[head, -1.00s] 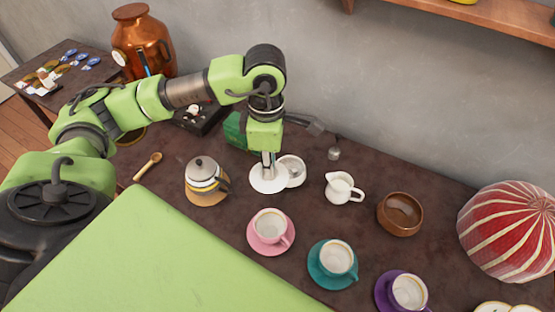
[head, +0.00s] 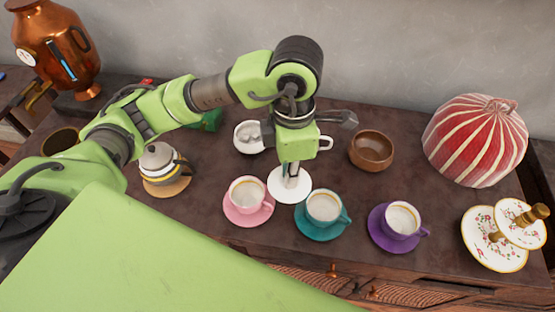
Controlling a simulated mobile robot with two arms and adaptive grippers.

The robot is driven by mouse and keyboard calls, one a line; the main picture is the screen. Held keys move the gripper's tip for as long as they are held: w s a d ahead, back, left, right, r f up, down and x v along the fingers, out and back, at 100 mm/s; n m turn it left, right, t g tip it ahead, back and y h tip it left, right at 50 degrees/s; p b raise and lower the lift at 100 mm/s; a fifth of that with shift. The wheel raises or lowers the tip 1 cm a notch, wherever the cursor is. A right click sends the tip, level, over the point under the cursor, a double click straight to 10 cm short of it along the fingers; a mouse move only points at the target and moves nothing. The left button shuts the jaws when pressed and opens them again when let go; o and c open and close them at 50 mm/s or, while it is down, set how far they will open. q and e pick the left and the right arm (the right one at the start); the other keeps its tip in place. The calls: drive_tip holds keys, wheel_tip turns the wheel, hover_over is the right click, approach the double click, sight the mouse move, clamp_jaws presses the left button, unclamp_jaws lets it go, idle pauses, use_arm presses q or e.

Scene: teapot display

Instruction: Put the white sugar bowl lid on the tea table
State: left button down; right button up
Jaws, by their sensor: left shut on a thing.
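My left gripper (head: 290,174) points down and is shut on the white sugar bowl lid (head: 301,190), a round white disc. The lid is behind the pink and teal cups, at or just above the dark tea table (head: 195,225); I cannot tell if it touches. The white sugar bowl (head: 243,148) stands uncovered behind and to the left of the lid, with pale lumps inside, partly hidden by my gripper. My right gripper is out of view.
A pink cup (head: 246,194), a teal cup (head: 324,208) and a purple saucer (head: 379,234) with a cup line the front. A teapot (head: 157,163) stands left, a brown bowl (head: 372,150) right. A white jug's handle (head: 326,143) shows behind my gripper.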

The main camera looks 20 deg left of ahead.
use_arm(q)
drive_tip(key=w+a+f, duration=0.1)
drive_tip(key=w+f, duration=0.1)
drive_tip(key=w+a+f, duration=0.2)
drive_tip(key=w, duration=0.1)
drive_tip(key=w+a+f+p, duration=0.1)
drive_tip(key=w+f, duration=0.2)
drive_tip(key=shift+w+a, duration=0.1)
drive_tip(key=shift+a, duration=0.1)
drive_tip(key=shift+w+a+f, duration=0.1)
drive_tip(key=shift+w+f, duration=0.15)
drive_tip(key=shift+f, duration=0.1)
drive_tip(key=f, duration=0.1)
drive_tip(key=f+p, duration=0.1)
drive_tip(key=f, duration=0.1)
drive_tip(key=shift+w+a, duration=0.15)
drive_tip(key=shift+w, duration=0.05)
drive_tip(key=shift+f, duration=0.45)
drive_tip(key=c, duration=2.5)
unclamp_jaws()
drive_tip(key=shift+f, duration=0.1)
drive_tip(key=o, duration=0.4)
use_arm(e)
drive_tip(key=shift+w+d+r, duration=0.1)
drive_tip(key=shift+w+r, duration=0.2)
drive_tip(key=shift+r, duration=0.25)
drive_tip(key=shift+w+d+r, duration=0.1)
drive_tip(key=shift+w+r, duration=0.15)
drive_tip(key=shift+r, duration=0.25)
